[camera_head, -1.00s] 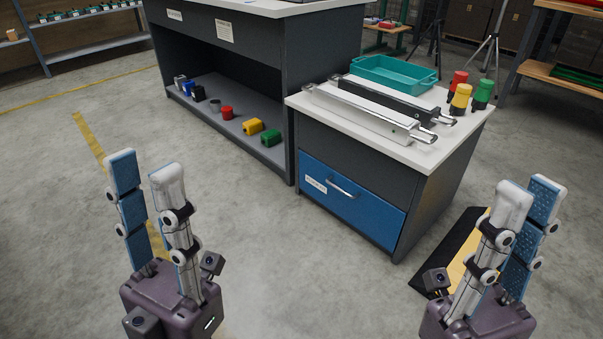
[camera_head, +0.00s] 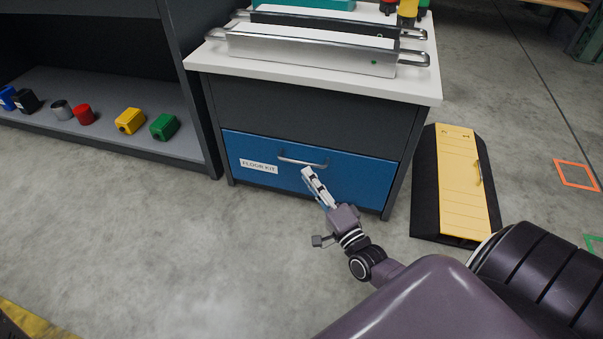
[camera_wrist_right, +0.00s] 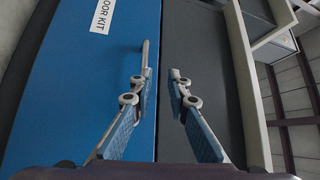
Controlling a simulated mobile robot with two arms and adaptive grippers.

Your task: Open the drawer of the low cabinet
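The low cabinet (camera_head: 310,108) has a white top and one blue drawer (camera_head: 362,180), labelled "FLOOR KIT", which looks shut flush. A silver bar handle (camera_head: 290,159) crosses the drawer's upper part. My right gripper (camera_head: 308,172) is at the handle's right part, seen end-on in the head view. In the right wrist view its two fingers (camera_wrist_right: 156,76) stand apart, with the handle (camera_wrist_right: 147,50) just ahead of the left-hand finger's tip. I cannot tell whether they touch. The drawer front (camera_wrist_right: 85,70) fills the left of that view. My left gripper is out of view.
Silver and black long-handled cases (camera_head: 310,50) lie on the cabinet top. A black and yellow ramp (camera_head: 458,185) lies on the floor right of the cabinet. An open shelf (camera_head: 90,105) with several small coloured items stands left. The floor before the drawer is clear.

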